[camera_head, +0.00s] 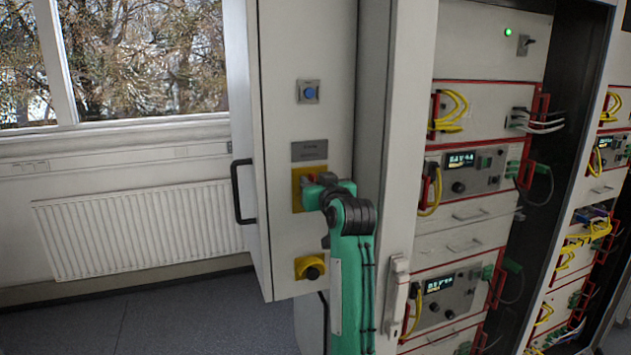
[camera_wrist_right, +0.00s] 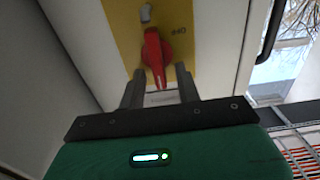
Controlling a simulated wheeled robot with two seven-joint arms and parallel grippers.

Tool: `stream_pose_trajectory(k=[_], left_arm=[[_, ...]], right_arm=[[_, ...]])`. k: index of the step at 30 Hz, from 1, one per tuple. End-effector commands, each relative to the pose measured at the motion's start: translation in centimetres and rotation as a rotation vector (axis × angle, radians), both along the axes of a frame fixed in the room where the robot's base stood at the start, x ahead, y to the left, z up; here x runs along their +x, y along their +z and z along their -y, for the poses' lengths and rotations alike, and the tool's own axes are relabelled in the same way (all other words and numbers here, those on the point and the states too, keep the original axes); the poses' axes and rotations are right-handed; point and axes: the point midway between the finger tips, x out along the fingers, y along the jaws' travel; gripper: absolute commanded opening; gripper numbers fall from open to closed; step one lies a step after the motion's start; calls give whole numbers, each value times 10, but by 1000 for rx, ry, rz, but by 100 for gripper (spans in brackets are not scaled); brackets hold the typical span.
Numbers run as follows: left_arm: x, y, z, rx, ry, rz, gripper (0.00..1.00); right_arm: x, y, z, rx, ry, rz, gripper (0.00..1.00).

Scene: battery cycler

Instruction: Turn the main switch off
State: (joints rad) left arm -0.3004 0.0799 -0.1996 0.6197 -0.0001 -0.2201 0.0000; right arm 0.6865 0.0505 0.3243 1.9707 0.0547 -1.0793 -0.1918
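The main switch is a red rotary handle (camera_wrist_right: 154,55) on a yellow plate (camera_wrist_right: 118,22) in the right wrist view. Its narrow end points down toward my gripper in that view. In the head view the yellow plate (camera_head: 296,192) shows on the grey cabinet's front, with the red handle mostly hidden behind my gripper. My right gripper (camera_wrist_right: 159,72) is open. Its two fingers stand on either side of the handle's narrow end, with a visible gap on each side. My right gripper also shows in the head view (camera_head: 314,182) at the plate. My left gripper is out of view.
Above the switch are a label plate (camera_head: 309,151) and a blue button (camera_head: 309,92). Below it is a black knob on yellow (camera_head: 310,268). A black door handle (camera_head: 240,190) is at left. Racks with yellow cables (camera_head: 450,110) stand at right. Floor (camera_head: 180,315) is clear at left.

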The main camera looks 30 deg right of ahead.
Motion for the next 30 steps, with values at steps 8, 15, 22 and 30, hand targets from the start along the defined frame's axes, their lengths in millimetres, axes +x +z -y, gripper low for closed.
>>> stream_pose_trajectory(k=[8, 15, 22, 30], left_arm=[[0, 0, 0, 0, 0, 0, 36], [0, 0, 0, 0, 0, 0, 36], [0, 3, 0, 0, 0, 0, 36], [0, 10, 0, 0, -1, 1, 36]], right_arm=[[0, 0, 0, 0, 0, 0, 6], [0, 0, 0, -4, 0, -1, 0], [0, 0, -1, -59, -1, -16, 0], [1, 1, -4, -243, -1, -59, 0]])
